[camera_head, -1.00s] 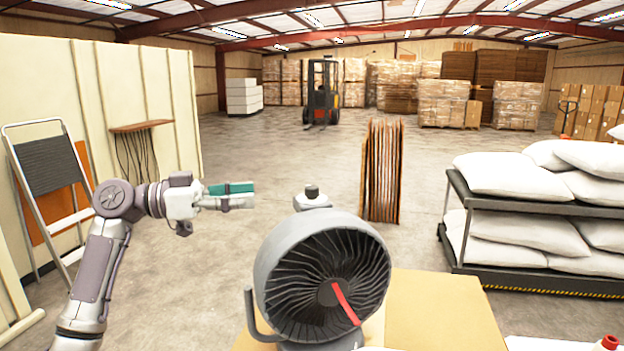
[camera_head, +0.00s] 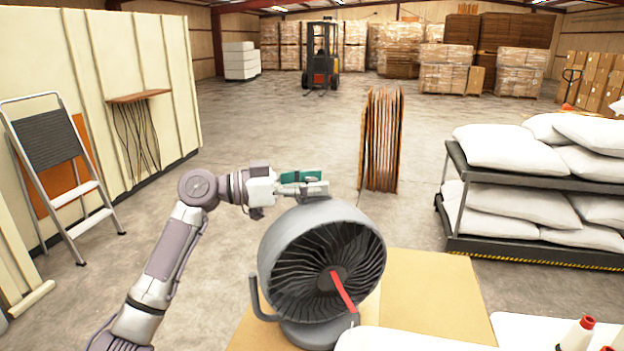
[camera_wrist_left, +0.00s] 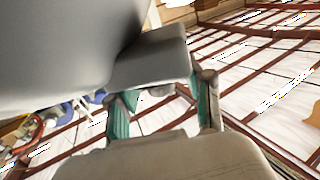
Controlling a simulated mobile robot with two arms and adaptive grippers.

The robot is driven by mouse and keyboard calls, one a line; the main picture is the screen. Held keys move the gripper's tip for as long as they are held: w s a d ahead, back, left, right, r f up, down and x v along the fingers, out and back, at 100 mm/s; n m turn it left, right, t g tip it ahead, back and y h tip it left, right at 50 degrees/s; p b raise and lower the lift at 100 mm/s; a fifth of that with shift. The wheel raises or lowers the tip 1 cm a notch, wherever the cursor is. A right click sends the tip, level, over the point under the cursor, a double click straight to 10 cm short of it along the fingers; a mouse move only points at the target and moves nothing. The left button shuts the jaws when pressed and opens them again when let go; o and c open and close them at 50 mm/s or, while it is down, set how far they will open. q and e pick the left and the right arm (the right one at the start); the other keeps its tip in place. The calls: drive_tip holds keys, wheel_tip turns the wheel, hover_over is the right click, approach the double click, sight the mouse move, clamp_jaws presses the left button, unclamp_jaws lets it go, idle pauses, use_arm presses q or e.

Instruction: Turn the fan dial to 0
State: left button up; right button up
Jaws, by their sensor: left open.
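The grey fan (camera_head: 320,265) stands on a cardboard-coloured surface, its dark round grille facing me with a red strip at the hub. Its dial is not clearly visible in the head view; my left gripper covers the area above and behind the housing. My left gripper (camera_head: 318,182) is open just above the fan's top edge, its teal finger pads pointing right. In the left wrist view, the gripper (camera_wrist_left: 165,105) has its two teal pads apart, with a large smooth grey body at the upper left and a small grey part between the pads. I cannot tell whether they touch. My right gripper is not in view.
The cardboard-coloured surface (camera_head: 440,300) extends right of the fan. White-and-red cones (camera_head: 577,335) stand at the lower right. A black rack (camera_head: 452,210) of white pillows is at the right. Upright brown sheets (camera_head: 381,140) stand behind the fan. A step ladder (camera_head: 60,175) leans at left.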

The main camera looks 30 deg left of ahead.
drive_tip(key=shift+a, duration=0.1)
use_arm(q)
clamp_jaws()
drive_tip(key=shift+f+n+t+y+b, duration=0.2)
drive_tip(key=shift+n+t+y+b, duration=0.2)
drive_tip(key=shift+b, duration=0.05)
drive_tip(key=shift+n+t+y, duration=0.4)
drive_tip(key=shift+t+y, duration=0.2)
drive_tip(key=shift+r+n+t+y, duration=0.25)
drive_tip(key=shift+n+t+y, duration=0.45)
drive_tip(key=shift+n+y, duration=0.1)
drive_tip(key=shift+n+t+y+p, duration=0.4)
drive_tip(key=shift+n+y+p, duration=0.1)
drive_tip(key=shift+y+p, duration=0.2)
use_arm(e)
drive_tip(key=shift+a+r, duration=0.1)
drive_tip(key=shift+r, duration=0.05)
use_arm(q)
drive_tip(key=shift+f, duration=0.1)
